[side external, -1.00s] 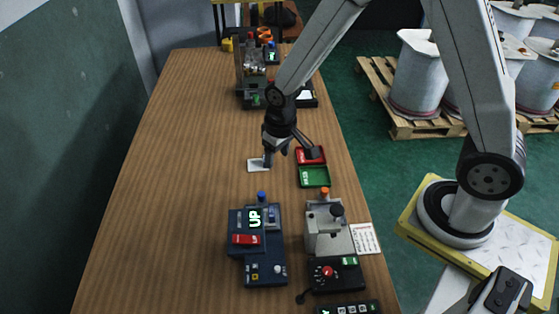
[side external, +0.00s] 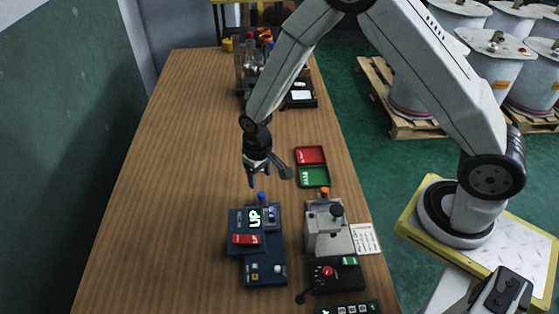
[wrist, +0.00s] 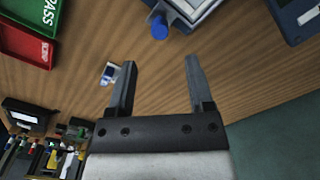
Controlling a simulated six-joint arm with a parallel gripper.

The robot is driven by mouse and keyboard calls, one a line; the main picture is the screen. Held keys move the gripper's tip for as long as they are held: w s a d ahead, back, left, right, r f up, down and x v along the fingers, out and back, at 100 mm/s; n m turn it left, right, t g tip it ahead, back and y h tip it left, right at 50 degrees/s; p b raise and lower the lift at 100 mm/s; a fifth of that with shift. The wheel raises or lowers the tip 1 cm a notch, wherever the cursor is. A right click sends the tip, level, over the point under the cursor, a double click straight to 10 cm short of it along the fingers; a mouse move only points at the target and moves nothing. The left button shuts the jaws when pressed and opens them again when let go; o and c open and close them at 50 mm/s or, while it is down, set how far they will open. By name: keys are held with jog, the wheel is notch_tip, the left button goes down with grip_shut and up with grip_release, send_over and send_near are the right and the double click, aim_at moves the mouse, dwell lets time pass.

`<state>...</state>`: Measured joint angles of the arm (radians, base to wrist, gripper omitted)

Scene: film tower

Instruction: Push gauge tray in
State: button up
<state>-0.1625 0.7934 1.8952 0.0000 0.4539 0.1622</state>
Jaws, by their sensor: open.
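The gauge (side external: 241,218) is a dark blue unit on the bench with a lit UP display and a red switch. I take its tray to be the pale-topped blue part with a blue knob (side external: 261,196) at its far edge. In the wrist view that knob (wrist: 159,27) and the tray (wrist: 188,12) show at the top, beyond my fingertips. My gripper (side external: 258,182) is open and empty, above the bench just beyond the knob. Its spread fingers show in the wrist view (wrist: 161,62). I cannot tell how far out the tray sits.
Red (side external: 310,155) and green (side external: 314,177) trays lie right of my gripper. A grey machine with an orange button (side external: 324,191) stands right of the gauge. Bench to the left is clear.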

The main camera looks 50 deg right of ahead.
aim_at(261, 194)
jog(key=shift+f, duration=3.45)
grip_shut()
